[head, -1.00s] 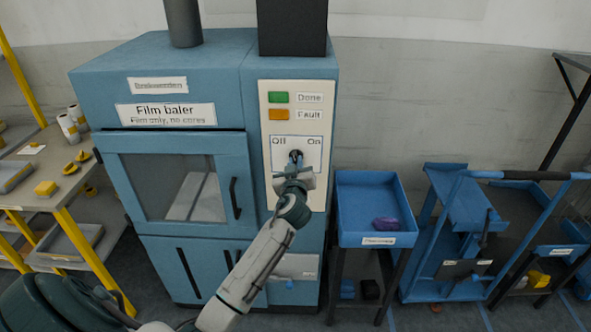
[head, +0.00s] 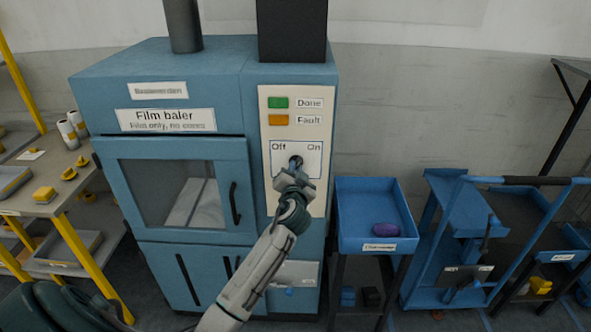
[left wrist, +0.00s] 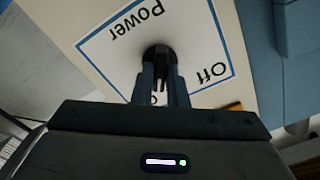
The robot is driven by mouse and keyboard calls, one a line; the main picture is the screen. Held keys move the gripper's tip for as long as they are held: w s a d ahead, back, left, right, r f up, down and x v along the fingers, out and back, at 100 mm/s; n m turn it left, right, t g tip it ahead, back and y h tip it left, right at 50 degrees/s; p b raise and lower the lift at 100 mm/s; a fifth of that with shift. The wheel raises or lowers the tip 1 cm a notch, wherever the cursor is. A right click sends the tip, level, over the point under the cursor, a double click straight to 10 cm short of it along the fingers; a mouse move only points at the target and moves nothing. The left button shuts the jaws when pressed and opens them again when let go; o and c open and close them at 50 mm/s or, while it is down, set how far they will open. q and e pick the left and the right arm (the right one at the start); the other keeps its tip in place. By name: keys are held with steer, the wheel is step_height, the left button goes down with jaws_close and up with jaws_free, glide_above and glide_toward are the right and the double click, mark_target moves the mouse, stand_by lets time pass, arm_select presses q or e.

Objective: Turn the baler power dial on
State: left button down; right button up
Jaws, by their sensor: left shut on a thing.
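The blue film baler (head: 190,150) stands at the middle left, with a cream control panel (head: 296,100) on its right side. The black power dial (head: 296,161) sits on a white label between "Off" and "On". It also shows in the left wrist view (left wrist: 157,56), where the label appears upside down. My left gripper (head: 295,172) is at the dial, its fingers shut on it, and partly hides it. In the left wrist view the two fingers (left wrist: 160,82) close around the dial's black grip. The dial's exact pointing direction is hard to tell. My right gripper is not in view.
A blue tray (head: 348,243) on a stand holds a purple item (head: 385,230), right of the baler. A blue cart (head: 455,240) stands farther right. A table (head: 30,207) with rolls and yellow pieces is at the left. The baler door (head: 175,190) is closed.

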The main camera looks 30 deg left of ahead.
arm_select(q)
steer(key=shift+m, duration=0.8)
steer(key=c, duration=1.4)
jaws_free()
steer(key=shift+c, duration=0.2)
steer(key=b+v, duration=0.2)
steer(key=v, duration=0.8)
steer(key=shift+s+d+b, duration=0.2)
steer(key=shift+s+b, duration=0.15)
steer(key=shift+b, duration=0.05)
steer(key=shift+f+m, duration=0.15)
steer(key=shift+m, duration=0.15)
